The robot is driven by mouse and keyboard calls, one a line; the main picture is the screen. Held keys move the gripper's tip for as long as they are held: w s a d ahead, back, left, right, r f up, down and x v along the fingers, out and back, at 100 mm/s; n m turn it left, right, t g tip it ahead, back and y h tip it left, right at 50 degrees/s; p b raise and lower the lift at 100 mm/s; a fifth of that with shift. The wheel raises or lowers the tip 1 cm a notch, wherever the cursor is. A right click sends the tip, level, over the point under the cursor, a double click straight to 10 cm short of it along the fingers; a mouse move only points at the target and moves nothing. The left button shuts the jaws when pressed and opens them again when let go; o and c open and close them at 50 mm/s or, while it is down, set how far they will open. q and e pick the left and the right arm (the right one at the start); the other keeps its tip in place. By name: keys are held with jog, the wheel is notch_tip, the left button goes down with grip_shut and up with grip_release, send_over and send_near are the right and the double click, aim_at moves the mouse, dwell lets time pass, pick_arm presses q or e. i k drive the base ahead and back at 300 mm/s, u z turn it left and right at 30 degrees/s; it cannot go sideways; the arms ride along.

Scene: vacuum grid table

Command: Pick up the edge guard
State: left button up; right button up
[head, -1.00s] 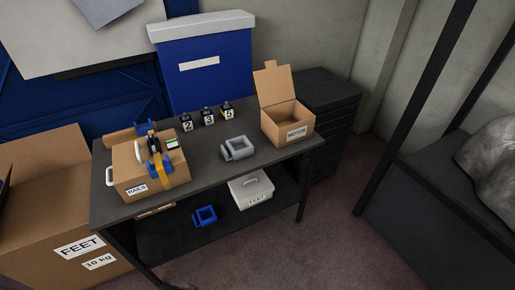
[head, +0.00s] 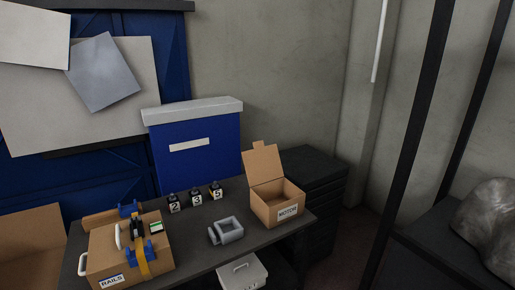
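A closed cardboard box labelled RAILS (head: 108,260) sits at the left of the dark table (head: 192,262). A yellow strap (head: 144,269) with a black buckle (head: 136,228) runs over it. Blue angled pieces sit along the strap at the box's edges: one at the back (head: 130,209) and one at the front (head: 137,252). They look like edge guards, but I cannot tell which one the task names. Neither of my grippers is in view.
Small dark blocks numbered 2, 3 and 5 (head: 196,197) stand at the back. A grey square ring-shaped part (head: 226,232) lies mid-table. An open MOTOR carton (head: 273,208) is at right. A white box (head: 243,274) is below. A blue lidded box (head: 197,160) stands behind.

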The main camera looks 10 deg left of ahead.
aim_at(124, 211)
jog(key=u, duration=1.4)
jog(key=k, duration=0.4)
jog(key=z, duration=0.85)
jog(key=i, duration=1.1)
jog(key=z, duration=0.1)
